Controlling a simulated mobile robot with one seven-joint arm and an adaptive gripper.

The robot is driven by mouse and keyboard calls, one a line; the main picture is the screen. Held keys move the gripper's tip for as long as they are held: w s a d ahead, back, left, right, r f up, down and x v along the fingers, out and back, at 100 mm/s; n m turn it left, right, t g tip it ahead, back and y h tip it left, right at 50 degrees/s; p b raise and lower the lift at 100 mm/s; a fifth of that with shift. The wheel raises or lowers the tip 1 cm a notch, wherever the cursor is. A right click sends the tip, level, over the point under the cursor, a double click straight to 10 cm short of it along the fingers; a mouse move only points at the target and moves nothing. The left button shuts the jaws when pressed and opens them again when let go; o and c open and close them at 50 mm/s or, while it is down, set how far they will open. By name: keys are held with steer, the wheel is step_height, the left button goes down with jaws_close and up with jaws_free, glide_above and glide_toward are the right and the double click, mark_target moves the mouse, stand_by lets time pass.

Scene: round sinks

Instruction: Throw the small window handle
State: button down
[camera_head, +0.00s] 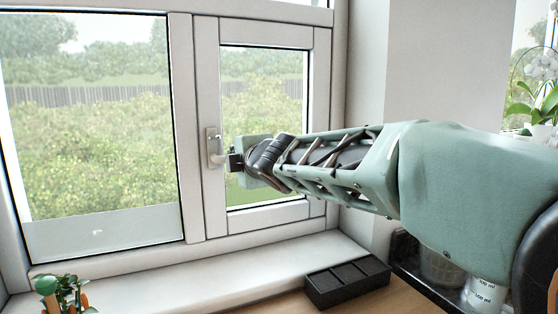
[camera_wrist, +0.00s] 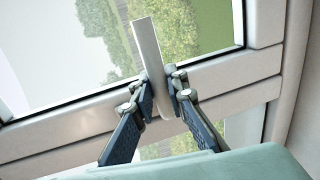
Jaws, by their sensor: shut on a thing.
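The small window handle (camera_head: 214,148) is a pale lever on a plate, on the white frame at the left side of the small right-hand window. In the head view it points downward. My gripper (camera_head: 233,163) reaches it from the right. In the wrist view the handle (camera_wrist: 150,58) shows as a pale bar running between the two dark fingers of my gripper (camera_wrist: 162,98), which are shut on it near its lower part. The small window (camera_head: 265,128) appears shut in its frame. My fingertips are partly hidden in the head view.
A large fixed pane (camera_head: 90,120) is on the left. The white sill (camera_head: 200,272) below holds a small plant (camera_head: 62,290) at the left. A black divided tray (camera_head: 347,282) sits below my arm. A white-flowered plant (camera_head: 545,95) stands far right.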

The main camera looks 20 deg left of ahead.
steer(key=c, duration=1.9)
jaws_free()
